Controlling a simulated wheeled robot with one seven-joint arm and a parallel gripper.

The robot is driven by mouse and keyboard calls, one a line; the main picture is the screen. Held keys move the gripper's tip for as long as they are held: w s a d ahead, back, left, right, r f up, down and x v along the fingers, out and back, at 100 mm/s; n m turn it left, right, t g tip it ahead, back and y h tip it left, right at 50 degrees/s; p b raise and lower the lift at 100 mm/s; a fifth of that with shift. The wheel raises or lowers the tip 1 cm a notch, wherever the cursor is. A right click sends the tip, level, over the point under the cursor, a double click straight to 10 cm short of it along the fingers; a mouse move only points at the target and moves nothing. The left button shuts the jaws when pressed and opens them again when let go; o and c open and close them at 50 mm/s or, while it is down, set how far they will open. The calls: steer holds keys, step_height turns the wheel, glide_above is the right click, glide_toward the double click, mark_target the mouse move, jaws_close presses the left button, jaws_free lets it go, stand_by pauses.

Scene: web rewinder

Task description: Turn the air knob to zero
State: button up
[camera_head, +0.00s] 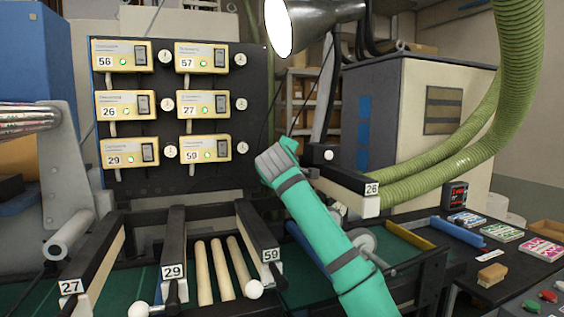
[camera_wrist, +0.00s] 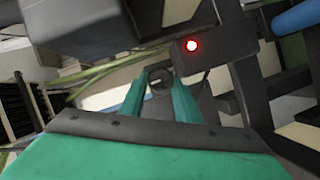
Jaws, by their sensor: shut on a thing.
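My teal gripper (camera_head: 289,147) reaches up to the dark machine frame, right of the black control panel, in the head view. In the wrist view its two teal fingers (camera_wrist: 158,88) are closed around a small round dark knob (camera_wrist: 157,82) with a pale mark on its face. This appears to be the air knob. Its scale and exact setting are too small to read. In the head view the knob is hidden by my gripper and arm.
The black panel (camera_head: 235,165) holds several yellow controllers with small white dials. A black bar labelled 26 (camera_head: 345,188) is close right of my gripper. A red lamp (camera_wrist: 192,45) glows near the fingers in the wrist view. Green hoses (camera_head: 465,150) hang at right.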

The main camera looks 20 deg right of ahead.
steer(key=shift+f+n, duration=0.15)
steer(key=shift+n, duration=0.35)
steer(key=o, duration=1)
steer(key=shift+o, duration=0.2)
steer(key=v, duration=1.1)
steer(key=shift+f, duration=0.2)
